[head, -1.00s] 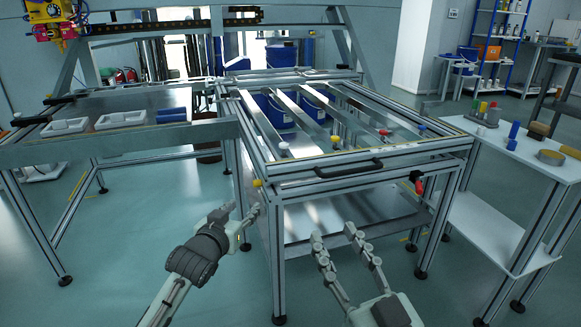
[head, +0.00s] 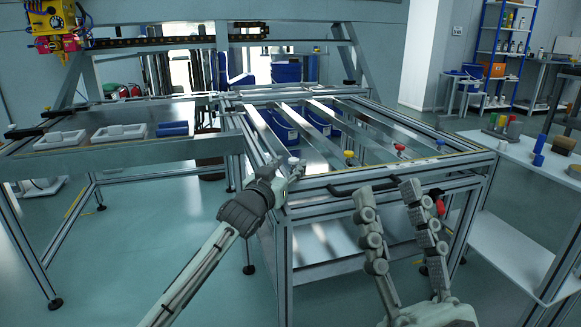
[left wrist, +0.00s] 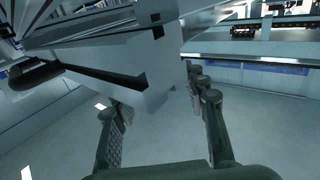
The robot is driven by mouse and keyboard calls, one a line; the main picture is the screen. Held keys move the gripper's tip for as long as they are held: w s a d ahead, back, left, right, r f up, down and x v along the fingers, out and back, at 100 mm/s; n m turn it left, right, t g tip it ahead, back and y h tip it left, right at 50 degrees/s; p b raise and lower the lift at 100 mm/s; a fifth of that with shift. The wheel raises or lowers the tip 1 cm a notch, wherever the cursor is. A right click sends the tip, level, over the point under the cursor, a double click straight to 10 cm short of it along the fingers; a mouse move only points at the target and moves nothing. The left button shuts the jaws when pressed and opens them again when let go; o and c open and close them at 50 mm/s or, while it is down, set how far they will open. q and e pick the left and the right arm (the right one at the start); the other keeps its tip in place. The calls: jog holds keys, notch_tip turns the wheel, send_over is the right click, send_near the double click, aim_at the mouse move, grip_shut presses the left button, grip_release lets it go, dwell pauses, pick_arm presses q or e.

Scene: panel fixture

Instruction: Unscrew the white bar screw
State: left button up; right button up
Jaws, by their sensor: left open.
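The white bar screw (head: 293,160) stands at the near left end of a metal bar on the panel fixture. My left gripper (head: 282,170) is open at the fixture's front left corner, its fingertips close to the white screw. I cannot tell whether they touch it. In the left wrist view my open left gripper (left wrist: 158,100) has the grey frame corner (left wrist: 155,85) between and beyond its fingers; the white screw cannot be made out there. My right gripper (head: 388,190) is open and empty in front of the fixture's front edge.
Yellow (head: 349,155), red (head: 399,148) and blue (head: 440,143) screws sit along the fixture's front. A black handle (head: 350,187) is on the front rail, partly behind my right gripper. A side table (head: 500,142) stands right, a tray table (head: 90,152) left.

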pick_arm(q)
jog(key=shift+w+d, duration=0.25)
jog(key=shift+w, duration=0.4)
grip_shut()
